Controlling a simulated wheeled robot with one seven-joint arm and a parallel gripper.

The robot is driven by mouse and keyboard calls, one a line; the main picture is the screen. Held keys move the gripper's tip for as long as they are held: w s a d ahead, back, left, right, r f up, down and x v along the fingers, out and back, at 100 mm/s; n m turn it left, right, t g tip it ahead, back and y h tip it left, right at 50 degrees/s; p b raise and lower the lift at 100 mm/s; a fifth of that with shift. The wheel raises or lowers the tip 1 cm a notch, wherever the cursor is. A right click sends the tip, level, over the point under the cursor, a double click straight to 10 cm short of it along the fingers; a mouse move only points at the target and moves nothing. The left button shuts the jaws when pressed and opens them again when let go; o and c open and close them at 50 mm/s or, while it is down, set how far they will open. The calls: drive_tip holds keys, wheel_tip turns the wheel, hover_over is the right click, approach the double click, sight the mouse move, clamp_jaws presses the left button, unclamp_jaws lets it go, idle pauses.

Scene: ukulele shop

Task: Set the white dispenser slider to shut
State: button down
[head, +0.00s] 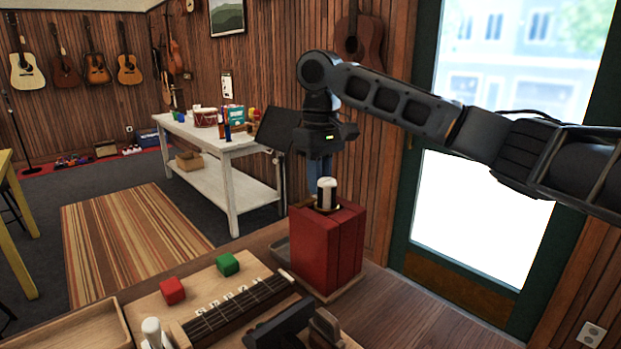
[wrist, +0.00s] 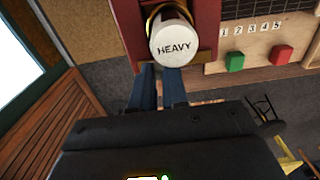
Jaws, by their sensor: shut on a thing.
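A white round piece marked HEAVY (wrist: 173,40) sits in a brass-coloured ring on a red block-like body (wrist: 207,25). In the head view the white piece (head: 326,190) stands upright on top of the red body (head: 326,245). I cannot tell a separate slider or its setting. My gripper (head: 321,176) hangs from above with its blue fingers at the white piece. In the wrist view my gripper's fingers (wrist: 161,88) reach its lower edge, shut on it; the contact itself is mostly hidden.
A fretboard (head: 240,310) with numbered marks lies on a wooden board in front, near a red block (head: 172,291) and a green block (head: 227,264). A white table (head: 235,150) stands behind. A glass door (head: 480,220) is on the right.

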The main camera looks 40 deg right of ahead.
drive_tip(key=shift+d, duration=0.25)
drive_tip(key=c, duration=1.1)
unclamp_jaws()
drive_tip(key=shift+c, duration=0.2)
drive_tip(key=shift+r, duration=0.1)
wheel_tip(320, 180, up, 8)
drive_tip(key=shift+f+b, duration=0.2)
drive_tip(key=shift+b, duration=0.25)
drive_tip(key=shift+s, duration=0.1)
